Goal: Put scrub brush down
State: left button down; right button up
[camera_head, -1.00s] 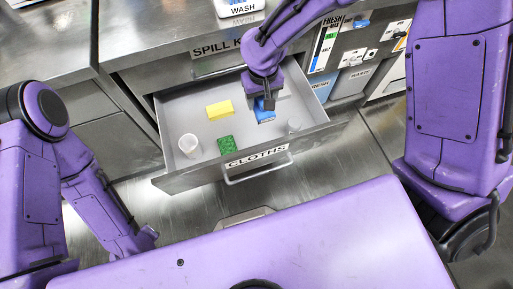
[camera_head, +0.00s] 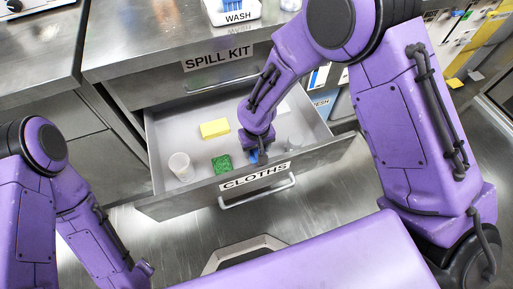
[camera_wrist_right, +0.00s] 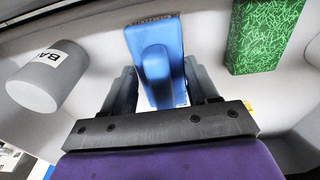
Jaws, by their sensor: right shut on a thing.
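My right gripper (camera_head: 258,145) reaches down into the open drawer labelled CLOTHS (camera_head: 160,200), near its front wall. It is shut on the blue scrub brush (camera_head: 258,157). In the right wrist view the brush (camera_wrist_right: 157,55) stands between the two dark fingers (camera_wrist_right: 160,88), with its flat blue block beyond the raised grip. The brush is low in the drawer, but I cannot tell whether it touches the floor. My left arm shows at the left of the head view; its gripper is outside the frame.
In the drawer, a green sponge (camera_head: 222,164) lies left of the brush, a yellow sponge (camera_head: 214,128) farther back, a pale cup (camera_head: 180,166) at left. A grey labelled cylinder (camera_wrist_right: 47,75) is on the brush's other side. The SPILL KIT drawer (camera_head: 215,65) above is shut.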

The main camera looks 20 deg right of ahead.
aim_at(257, 149)
jog(key=o, duration=1.1)
jog(key=shift+f, duration=0.15)
notch_tip(257, 149, up, 12)
jog(key=p, duration=0.4)
jog(key=shift+s+r, duration=0.2)
jog(key=shift+s, duration=0.2)
jog(key=shift+a+r, duration=0.1)
